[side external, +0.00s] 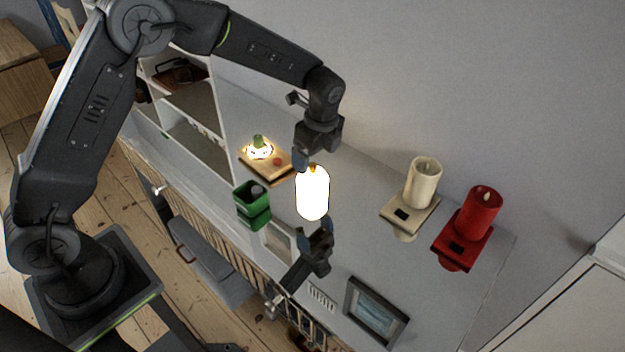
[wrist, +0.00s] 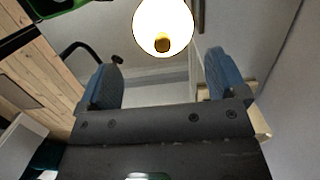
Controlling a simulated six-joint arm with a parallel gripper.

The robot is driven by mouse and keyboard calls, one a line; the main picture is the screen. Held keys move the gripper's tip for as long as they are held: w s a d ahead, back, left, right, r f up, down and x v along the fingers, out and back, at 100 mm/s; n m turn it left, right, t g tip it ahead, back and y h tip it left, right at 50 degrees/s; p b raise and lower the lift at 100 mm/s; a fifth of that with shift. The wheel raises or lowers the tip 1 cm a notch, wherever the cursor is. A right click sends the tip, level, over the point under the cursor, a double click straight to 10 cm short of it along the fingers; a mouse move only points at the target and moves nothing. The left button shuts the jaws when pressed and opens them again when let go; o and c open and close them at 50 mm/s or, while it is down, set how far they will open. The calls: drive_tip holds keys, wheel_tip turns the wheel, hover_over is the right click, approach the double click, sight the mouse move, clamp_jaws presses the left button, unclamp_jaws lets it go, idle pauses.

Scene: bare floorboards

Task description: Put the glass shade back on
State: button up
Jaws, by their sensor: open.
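A glowing white rounded thing (side external: 312,195), which looks like the glass shade, shows below my gripper with an amber spot at its upper end. In the wrist view it is a bright globe (wrist: 162,20) beyond the fingers. My gripper (side external: 312,163) is open above it, and its fingers (wrist: 163,85) are empty and apart. Whether a finger touches the globe is hard to tell. A wooden base (side external: 280,168) with a red button stands to the left, carrying a bright glow with a green top. The glare hides the globe's lower contact.
A green container (side external: 252,192) stands left of the globe. A cream candle (side external: 423,185) and a red candle (side external: 480,210) stand right. A framed picture (side external: 375,312) lies nearer. Shelves (side external: 195,110) stand behind left.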

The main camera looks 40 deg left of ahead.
sight(313, 164)
drive_tip(key=shift+w+a+f, duration=0.1)
drive_tip(key=shift+a+f, duration=0.1)
drive_tip(key=shift+f, duration=0.7)
drive_tip(key=shift+a+f, duration=0.2)
drive_tip(key=shift+f, duration=0.65)
drive_tip(key=shift+w+a+f, duration=0.1)
drive_tip(key=shift+a+f, duration=0.1)
drive_tip(key=shift+f, duration=0.7)
drive_tip(key=shift+c, duration=0.2)
